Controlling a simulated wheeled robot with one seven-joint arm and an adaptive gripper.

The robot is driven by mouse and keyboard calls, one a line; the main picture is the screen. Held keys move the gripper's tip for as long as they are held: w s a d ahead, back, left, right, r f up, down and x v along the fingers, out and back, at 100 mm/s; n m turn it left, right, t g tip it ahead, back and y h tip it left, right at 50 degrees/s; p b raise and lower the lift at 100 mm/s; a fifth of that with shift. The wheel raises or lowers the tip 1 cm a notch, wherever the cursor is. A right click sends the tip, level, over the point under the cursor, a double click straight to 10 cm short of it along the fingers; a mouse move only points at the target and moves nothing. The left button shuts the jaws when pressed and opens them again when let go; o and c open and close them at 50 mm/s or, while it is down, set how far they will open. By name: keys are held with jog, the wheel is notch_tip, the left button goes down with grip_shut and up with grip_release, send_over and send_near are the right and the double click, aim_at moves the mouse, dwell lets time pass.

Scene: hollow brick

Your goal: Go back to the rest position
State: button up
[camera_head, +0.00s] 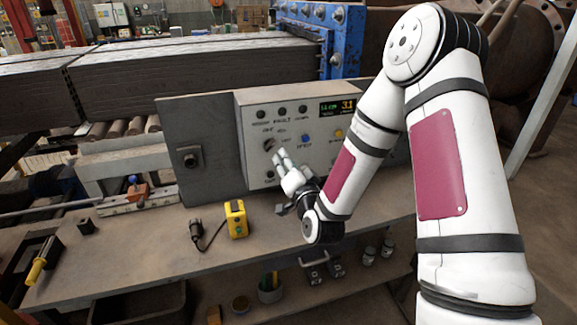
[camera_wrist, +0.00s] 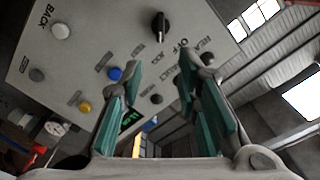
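My gripper (camera_head: 281,158) is in front of the grey control box (camera_head: 250,110) in the head view, at the lower left of its face. In the wrist view my gripper (camera_wrist: 160,82) has its two green-padded fingers apart with nothing between them. A black rotary knob (camera_wrist: 160,26) on the panel is beyond the fingertips and clear of them. The same knob (camera_head: 269,145) shows just above my gripper in the head view. The exact gap between fingers and panel cannot be told.
The box stands on a workbench (camera_head: 150,250). A yellow tape measure (camera_head: 236,219), a black corded device (camera_head: 197,231) and a yellow-handled tool (camera_head: 38,268) lie on it. Jars stand on the lower shelf. A blue machine frame (camera_head: 345,40) is behind. Floor at the right looks open.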

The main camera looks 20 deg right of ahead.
jog(key=shift+s, duration=0.65)
jog(key=shift+r, duration=0.1)
jog(key=s+a+r+n+g, duration=0.2)
jog(key=s+r+n+g, duration=0.45)
jog(key=r, duration=0.35)
jog(key=s+r+n+g, duration=0.1)
jog(key=s+r+g, duration=0.2)
jog(key=s, duration=1)
jog(key=s+r+n+g, duration=0.1)
jog(key=s+r+g, duration=0.2)
jog(key=s, duration=1.1)
jog(key=shift+s+d, duration=0.3)
